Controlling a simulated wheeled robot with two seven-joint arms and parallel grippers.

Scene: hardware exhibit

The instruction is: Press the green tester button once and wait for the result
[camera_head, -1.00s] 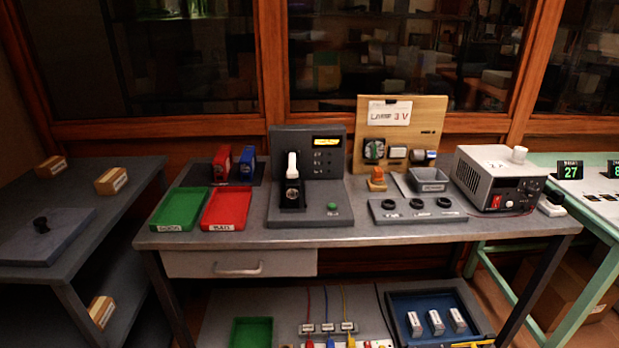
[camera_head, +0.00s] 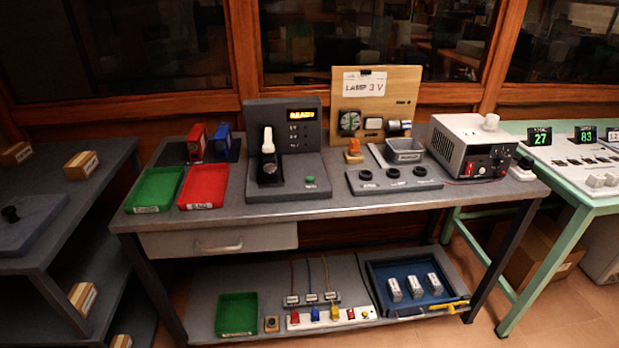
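The tester (camera_head: 283,135) is a dark grey unit on the middle bench, with an upright back panel and a flat base. Its small amber display (camera_head: 301,115) reads what looks like "READY". The green tester button (camera_head: 310,180) sits on the right of the base, and nothing covers it. A white-topped part (camera_head: 268,143) stands upright in a black holder (camera_head: 269,171) on the left of the base. Neither of my grippers shows in the head view.
A green tray (camera_head: 154,188) and a red tray (camera_head: 203,186) lie left of the tester. The bench's front edge is clear.

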